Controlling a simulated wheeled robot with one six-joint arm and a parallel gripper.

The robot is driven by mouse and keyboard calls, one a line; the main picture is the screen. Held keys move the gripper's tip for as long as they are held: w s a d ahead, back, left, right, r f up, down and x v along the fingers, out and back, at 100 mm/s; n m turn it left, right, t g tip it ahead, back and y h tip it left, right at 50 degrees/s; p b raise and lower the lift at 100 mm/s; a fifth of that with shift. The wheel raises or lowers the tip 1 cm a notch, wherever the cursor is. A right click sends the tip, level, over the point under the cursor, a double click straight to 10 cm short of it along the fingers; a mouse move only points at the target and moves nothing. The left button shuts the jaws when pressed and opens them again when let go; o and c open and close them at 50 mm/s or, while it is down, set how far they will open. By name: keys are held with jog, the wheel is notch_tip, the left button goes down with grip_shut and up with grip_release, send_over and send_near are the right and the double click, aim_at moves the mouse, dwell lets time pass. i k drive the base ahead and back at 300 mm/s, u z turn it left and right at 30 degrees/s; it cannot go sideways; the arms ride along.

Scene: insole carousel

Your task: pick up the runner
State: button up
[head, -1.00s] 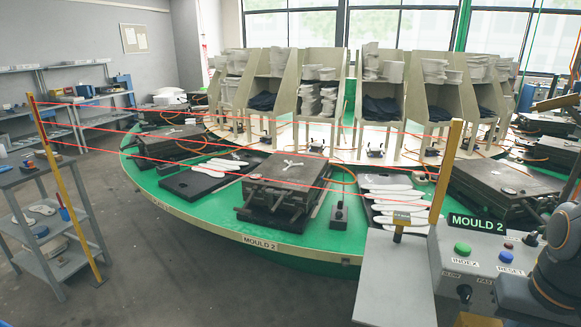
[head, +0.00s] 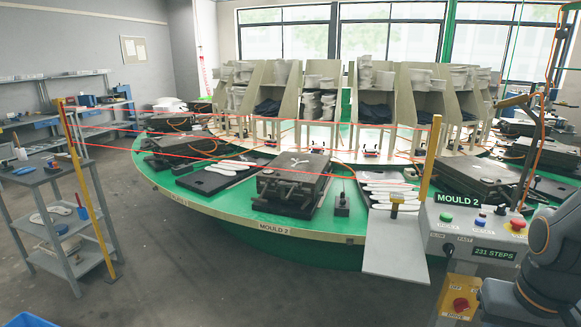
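A small white three-armed piece (head: 299,161), which looks like the runner, lies on top of the dark closed mould (head: 292,178) behind the MOULD 2 label. The mould sits on the green carousel rim (head: 215,211). Part of my arm shows at the lower right, but my gripper is out of the picture. Nothing is seen touching the white piece.
Red lines run between two yellow posts (head: 86,190) (head: 429,160) across the carousel front. A grey plate (head: 393,248) and control panel (head: 470,235) stand at right. White insoles lie on black pads (head: 197,181). A grey shelf cart (head: 62,225) stands left; floor in front is clear.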

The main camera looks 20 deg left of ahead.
aim_at(297, 161)
jog(key=u, duration=0.65)
jog(key=i, duration=0.7)
jog(key=u, duration=1.25)
jog(key=i, duration=1.75)
jog(key=z, duration=0.7)
jog(key=i, duration=0.85)
jog(key=z, duration=0.65)
